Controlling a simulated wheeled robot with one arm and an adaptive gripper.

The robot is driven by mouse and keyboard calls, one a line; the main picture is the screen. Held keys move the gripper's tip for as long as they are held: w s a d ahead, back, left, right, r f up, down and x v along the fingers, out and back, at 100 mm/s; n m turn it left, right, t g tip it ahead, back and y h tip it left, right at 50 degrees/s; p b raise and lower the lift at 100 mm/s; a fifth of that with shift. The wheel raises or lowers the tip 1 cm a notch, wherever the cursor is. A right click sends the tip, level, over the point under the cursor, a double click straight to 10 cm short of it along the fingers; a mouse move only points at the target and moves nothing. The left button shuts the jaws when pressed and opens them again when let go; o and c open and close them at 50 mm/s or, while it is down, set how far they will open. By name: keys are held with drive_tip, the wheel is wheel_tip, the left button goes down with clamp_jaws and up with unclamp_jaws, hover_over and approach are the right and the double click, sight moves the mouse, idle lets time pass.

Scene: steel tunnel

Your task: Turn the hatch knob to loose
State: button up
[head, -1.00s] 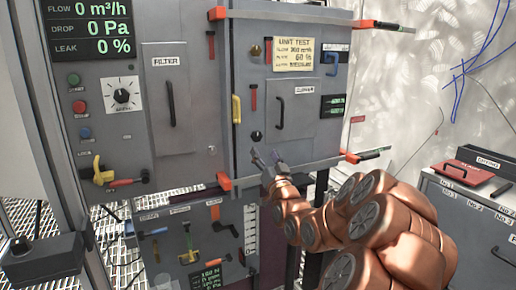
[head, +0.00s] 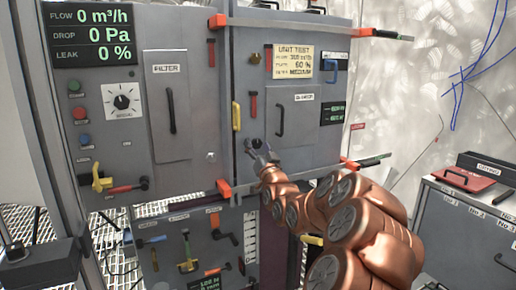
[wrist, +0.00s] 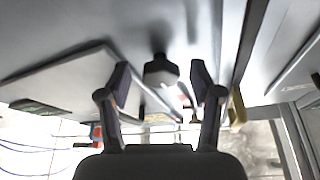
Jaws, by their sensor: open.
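The hatch (head: 310,137) is a grey door panel with a black handle (head: 280,120), in the right half of the cabinet. The dark hatch knob (head: 256,143) is at the panel's lower left and is partly hidden by my fingers in the head view. In the wrist view the knob (wrist: 160,70) is a dark, faceted shape between and beyond my fingertips. My gripper (head: 259,149) is open just in front of the knob. In the wrist view my gripper's fingers (wrist: 160,82) stand apart on either side of it, with no clear contact.
A yellow handle (head: 236,116) is left of the hatch. Orange-ended bars (head: 290,177) cross below and above (head: 300,27) the door. A tool panel (head: 185,250) hangs below. A grey cabinet (head: 465,215) with a red case (head: 463,179) stands at the right.

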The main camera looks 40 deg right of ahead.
drive_tip(key=shift+c, duration=0.2)
drive_tip(key=c, duration=1.1)
